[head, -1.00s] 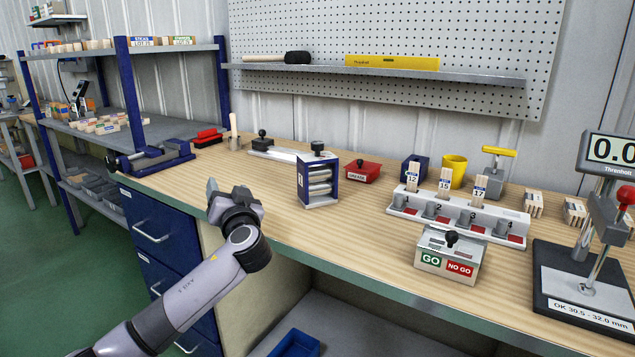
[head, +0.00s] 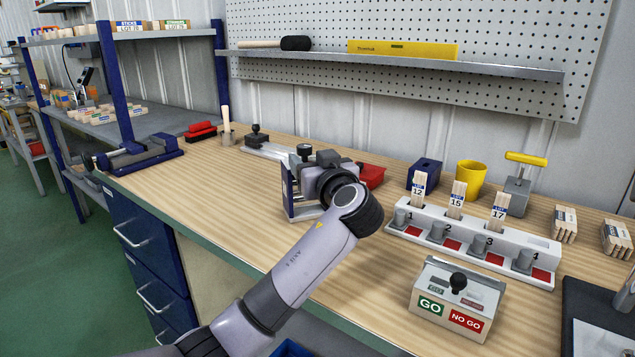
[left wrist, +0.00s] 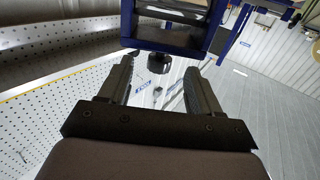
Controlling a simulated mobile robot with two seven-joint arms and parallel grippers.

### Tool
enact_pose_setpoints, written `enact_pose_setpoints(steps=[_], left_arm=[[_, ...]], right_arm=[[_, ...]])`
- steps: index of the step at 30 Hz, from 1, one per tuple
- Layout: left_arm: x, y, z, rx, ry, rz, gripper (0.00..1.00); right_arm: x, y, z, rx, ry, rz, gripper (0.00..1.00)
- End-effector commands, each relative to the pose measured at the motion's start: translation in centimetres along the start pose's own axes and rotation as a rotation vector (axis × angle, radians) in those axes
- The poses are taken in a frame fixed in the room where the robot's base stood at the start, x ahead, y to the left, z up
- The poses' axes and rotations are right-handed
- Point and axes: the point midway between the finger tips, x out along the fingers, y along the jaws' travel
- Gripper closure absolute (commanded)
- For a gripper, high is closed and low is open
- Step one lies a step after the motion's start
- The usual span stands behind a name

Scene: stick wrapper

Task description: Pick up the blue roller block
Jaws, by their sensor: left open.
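The blue roller block (head: 288,192) stands upright on the wooden bench, left of centre in the head view. It has dark blue side plates and a black knob (head: 304,150) on top. My left gripper (head: 318,164) is at the block's upper part and hides much of it and its rollers. In the left wrist view, the block's blue frame (left wrist: 168,40) fills the top middle. Its knob (left wrist: 159,63) shows between the two fingers of my open left gripper (left wrist: 160,70), with gaps on both sides. I see no grip on it.
A red box (head: 372,175) stands just behind my gripper. A white numbered rack (head: 470,240) and a GO/NO GO box (head: 452,300) are to the right. A blue vise (head: 140,156) is at left. Bare bench lies left of the block.

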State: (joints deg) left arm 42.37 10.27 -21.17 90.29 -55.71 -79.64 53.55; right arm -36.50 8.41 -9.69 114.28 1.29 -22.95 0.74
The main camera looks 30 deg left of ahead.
Motion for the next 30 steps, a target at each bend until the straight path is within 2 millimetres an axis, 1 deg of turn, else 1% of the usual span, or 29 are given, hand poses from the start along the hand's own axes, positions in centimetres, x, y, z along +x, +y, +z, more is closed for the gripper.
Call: enact_pose_setpoints(steps=[2, 8, 14, 18, 22, 28, 29, 30], left_arm=[[0.2, 0.0, 0.0, 0.0, -0.001, 0.001, 0.37], [2.1, 0.0, -0.3, 0.001, 0.0, 0.0, 0.37], [4.9, -0.2, -1.3, 0.001, 0.0, -0.002, 0.37], [6.5, -0.1, -1.0, 0.002, -0.001, 0.0, 0.37], [7.1, -0.1, -0.9, 0.001, -0.002, 0.002, 0.37], [7.1, -0.1, -0.9, 0.0, -0.002, 0.002, 0.37], [7.1, -0.1, -0.9, 0.0, -0.002, 0.002, 0.4], [7.1, -0.1, -0.9, 0.0, -0.002, 0.002, 0.53]], right_arm=[[-0.1, 0.0, -0.1, 0.0, 0.0, 0.0, 0.6], [-0.5, -0.1, -0.2, 0.001, -0.005, -0.001, 0.6], [-1.0, -0.2, -0.1, 0.001, -0.017, 0.001, 0.6], [-1.0, -0.1, -0.1, 0.0, -0.014, 0.004, 0.6], [-1.0, 0.1, -0.2, -0.001, -0.011, 0.007, 0.6], [-1.0, 0.1, -0.2, -0.001, -0.01, 0.009, 0.6], [-1.0, 0.1, -0.2, -0.001, -0.01, 0.009, 0.6], [-1.0, 0.1, -0.1, -0.001, -0.01, 0.009, 0.6]])
